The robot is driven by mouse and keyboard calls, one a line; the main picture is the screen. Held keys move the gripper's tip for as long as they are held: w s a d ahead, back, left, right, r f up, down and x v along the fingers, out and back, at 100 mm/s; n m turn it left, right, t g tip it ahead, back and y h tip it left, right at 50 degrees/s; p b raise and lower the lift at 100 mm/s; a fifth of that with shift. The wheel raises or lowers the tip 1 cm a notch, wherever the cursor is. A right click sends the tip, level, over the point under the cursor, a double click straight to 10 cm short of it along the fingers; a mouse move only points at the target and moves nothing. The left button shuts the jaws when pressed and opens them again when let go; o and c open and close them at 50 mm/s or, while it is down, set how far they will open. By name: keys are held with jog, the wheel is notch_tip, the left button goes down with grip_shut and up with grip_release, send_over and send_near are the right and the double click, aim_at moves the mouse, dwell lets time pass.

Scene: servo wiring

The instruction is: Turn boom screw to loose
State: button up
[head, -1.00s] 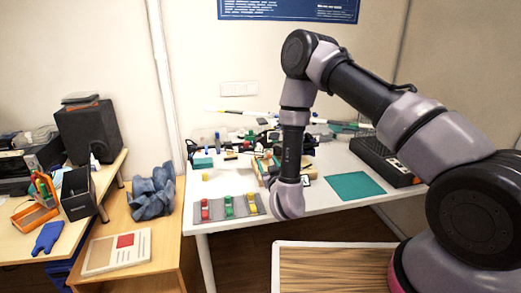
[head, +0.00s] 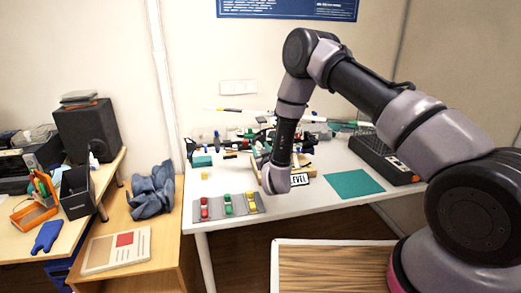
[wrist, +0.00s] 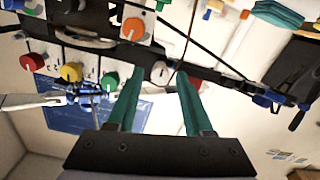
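In the wrist view my gripper (wrist: 155,95) shows two teal fingers set apart with a gap between them. A black boom-like bar (wrist: 215,77) runs across beyond the fingertips. A round pale screw or knob head (wrist: 160,72) sits on the bar, in line with the gap; I cannot tell for sure that it is the boom screw, nor whether it is tight or loose. A red part (wrist: 194,82) lies by the right finger. In the head view my wrist hides the fingers and most of the work spot at the table's middle.
Red (wrist: 32,61), yellow (wrist: 71,72) and green (wrist: 110,81) knobs lie left of the fingers, near thin cables. In the head view, a grey strip with coloured blocks (head: 228,206), a teal mat (head: 352,184) and a black box (head: 385,157) stand on the white table.

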grip_shut()
jog(key=shift+n, duration=0.3)
jog(key=n, duration=0.2)
jog(key=shift+n, duration=0.3)
jog(key=n, duration=0.4)
jog(key=shift+a+n, duration=0.1)
jog(key=shift+n, duration=0.2)
jog(key=n, duration=0.4)
jog(key=shift+s+f, duration=0.1)
jog(key=shift+n, duration=2.1)
